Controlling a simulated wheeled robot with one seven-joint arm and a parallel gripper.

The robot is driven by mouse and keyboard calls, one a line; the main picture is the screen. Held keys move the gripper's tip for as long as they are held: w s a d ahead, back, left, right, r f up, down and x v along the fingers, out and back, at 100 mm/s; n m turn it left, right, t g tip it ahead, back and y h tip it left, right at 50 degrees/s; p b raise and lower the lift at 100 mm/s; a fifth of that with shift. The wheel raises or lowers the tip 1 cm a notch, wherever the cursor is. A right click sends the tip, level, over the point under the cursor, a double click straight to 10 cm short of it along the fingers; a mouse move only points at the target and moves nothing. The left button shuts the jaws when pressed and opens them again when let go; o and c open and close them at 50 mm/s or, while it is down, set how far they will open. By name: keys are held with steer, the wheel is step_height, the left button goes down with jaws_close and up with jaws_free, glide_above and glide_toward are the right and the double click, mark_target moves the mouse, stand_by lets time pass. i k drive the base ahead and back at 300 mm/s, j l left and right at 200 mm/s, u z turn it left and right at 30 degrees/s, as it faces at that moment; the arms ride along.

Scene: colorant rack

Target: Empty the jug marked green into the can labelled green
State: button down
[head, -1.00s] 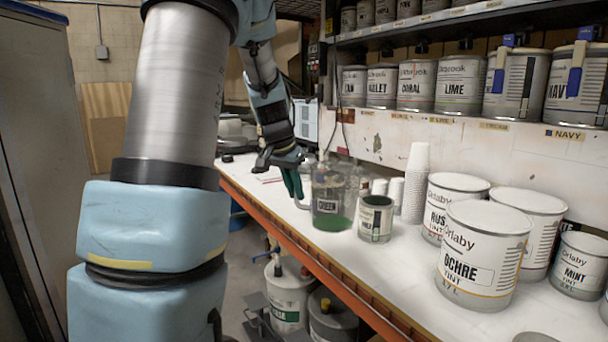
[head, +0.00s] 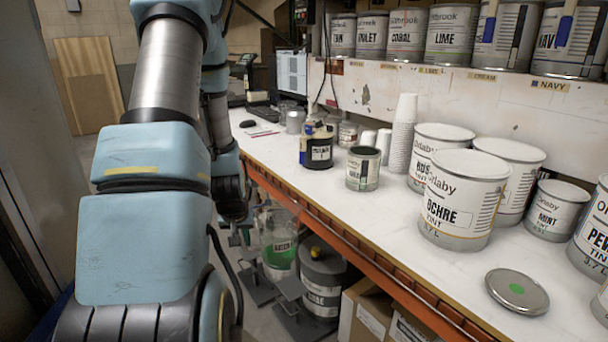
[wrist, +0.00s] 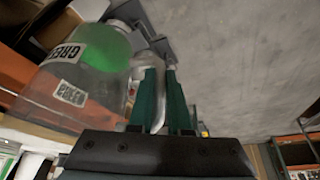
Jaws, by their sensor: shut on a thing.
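The clear jug with green liquid and a label reading GREEN (head: 282,247) hangs low, beyond the bench's front edge, roughly upright in the head view. It also shows in the wrist view (wrist: 88,70), with green liquid inside. My gripper (wrist: 162,75) is shut on the jug's handle; in the head view it is mostly hidden by my arm. An open grey can (head: 363,169) stands on the bench, to the right of and above the jug in the picture. Its label is too small to read.
A dark-filled jug (head: 317,148) stands behind-left of the open can. Paper cups (head: 402,140) and the ochre can (head: 463,200) stand right of it. A lid with a green dot (head: 517,291) lies on the bench. A grey drum (head: 322,280) and boxes stand below the orange edge.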

mark_target(363, 162)
steer(key=i+j, duration=0.8)
steer(key=j, duration=0.2)
steer(key=i+j+z, duration=0.1)
steer(key=i+j, duration=0.15)
steer(key=j, duration=0.15)
steer(key=i+j+z, duration=0.15)
steer(key=i+j, duration=0.15)
steer(key=i+j+z, duration=0.1)
steer(key=j, duration=0.4)
steer(key=i+z, duration=0.15)
steer(key=z, duration=0.95)
